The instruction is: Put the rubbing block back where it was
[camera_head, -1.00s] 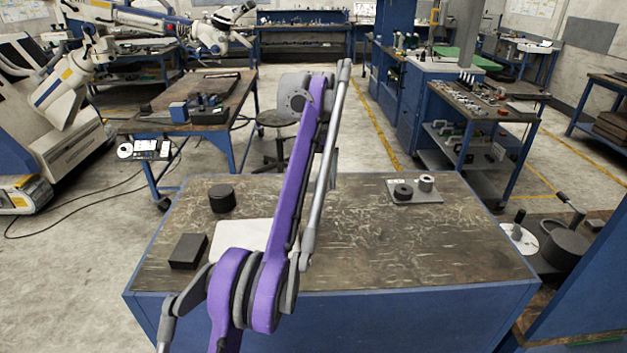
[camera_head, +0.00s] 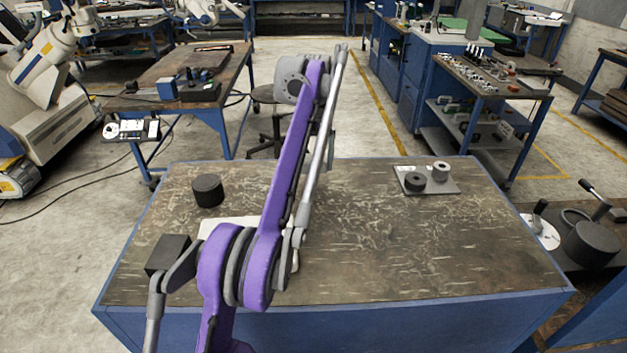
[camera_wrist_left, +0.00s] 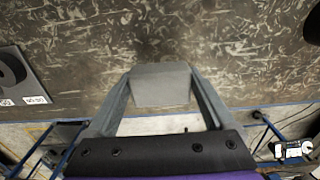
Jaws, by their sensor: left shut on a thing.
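My left gripper (camera_wrist_left: 160,92) is shut on a grey block (camera_wrist_left: 161,82), likely the rubbing block, which sits between its two fingers in the left wrist view. The worn dark tabletop (camera_wrist_left: 215,45) lies beyond the block; I cannot tell how high above it the block is. In the head view my purple arm reaches over the bench (camera_head: 350,230) and hides the gripper and the held block. My right gripper is not in view.
A dark block (camera_head: 167,254), a black cylinder (camera_head: 207,190) and a white flat piece (camera_head: 216,228), partly behind my arm, are at the bench's left. The right front is clear.

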